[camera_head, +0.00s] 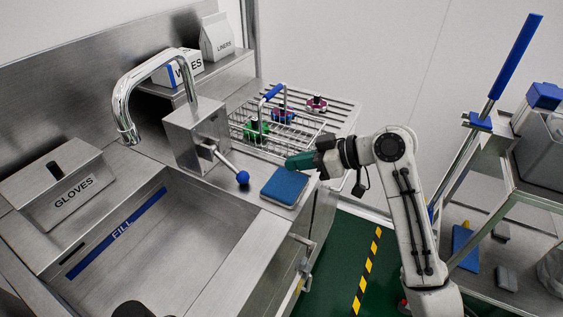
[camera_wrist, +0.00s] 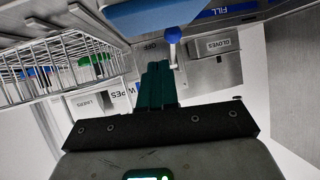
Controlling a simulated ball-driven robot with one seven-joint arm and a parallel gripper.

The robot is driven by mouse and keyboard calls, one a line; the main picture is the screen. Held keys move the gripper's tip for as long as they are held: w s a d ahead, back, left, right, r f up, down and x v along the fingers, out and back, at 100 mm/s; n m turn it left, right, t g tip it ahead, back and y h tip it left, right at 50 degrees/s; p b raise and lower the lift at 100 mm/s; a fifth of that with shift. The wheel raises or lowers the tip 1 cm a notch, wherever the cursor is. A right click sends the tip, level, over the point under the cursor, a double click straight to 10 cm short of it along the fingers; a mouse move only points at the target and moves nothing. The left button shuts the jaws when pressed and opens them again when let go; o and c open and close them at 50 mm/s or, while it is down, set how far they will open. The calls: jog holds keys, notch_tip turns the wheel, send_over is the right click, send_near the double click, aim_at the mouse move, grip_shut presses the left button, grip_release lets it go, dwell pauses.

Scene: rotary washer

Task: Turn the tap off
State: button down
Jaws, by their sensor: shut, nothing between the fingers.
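The chrome tap (camera_head: 122,110) arches over the sink from a steel block (camera_head: 190,135). I see no water stream under its spout. Its lever ends in a blue ball knob (camera_head: 242,178), low at the block's right front. My gripper (camera_head: 290,163) is shut and empty, to the right of the knob and apart from it, above the counter near the blue pad. In the wrist view my green fingers (camera_wrist: 155,80) point toward the tap area, with the blue knob (camera_wrist: 173,34) just beyond and right of their tips. An "OFF" marking (camera_wrist: 150,46) shows partly behind them.
A blue pad (camera_head: 285,187) lies on the counter below my gripper. A wire basket (camera_head: 270,115) with coloured items stands behind. The sink basin (camera_head: 165,250) is open at left, with a gloves box (camera_head: 60,195) beside it. A trolley (camera_head: 510,190) stands at right.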

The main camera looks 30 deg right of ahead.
jog(key=shift+f+v, duration=0.15)
jog(key=shift+v, duration=0.8)
jog(key=shift+f+v, duration=0.15)
jog(key=shift+v, duration=0.75)
jog(key=shift+s+d, duration=0.1)
jog(key=shift+s, duration=0.05)
